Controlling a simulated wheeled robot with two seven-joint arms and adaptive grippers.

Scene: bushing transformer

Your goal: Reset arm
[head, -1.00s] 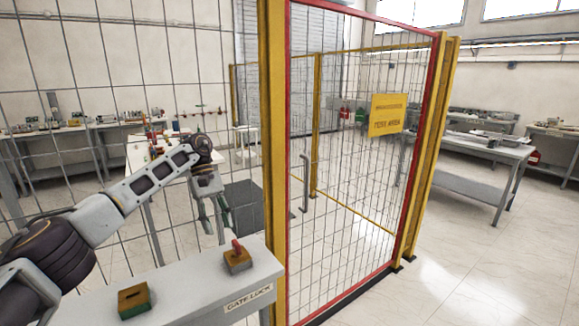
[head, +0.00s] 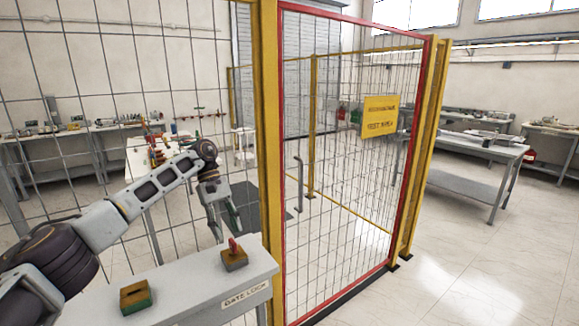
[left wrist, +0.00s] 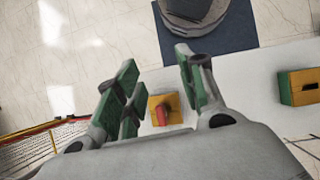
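My left gripper (head: 222,222) hangs with its fingers pointing down, above the far edge of the grey gate lock shelf (head: 190,300). In the left wrist view my left gripper (left wrist: 160,90) has its green-padded fingers spread apart with nothing between them. A yellow block with a red handle (head: 234,255) sits on the shelf just below the fingers; it also shows in the left wrist view (left wrist: 163,110) between and beyond the fingers. A second yellow and green block with a dark slot (head: 135,298) sits further left on the shelf. My right gripper is not in view.
A wire mesh fence with a yellow post (head: 267,160) stands close behind the arm. A red-framed mesh gate (head: 345,170) with a yellow test area sign (head: 380,116) is to the right. A workbench (head: 470,155) stands beyond; the floor at right is clear.

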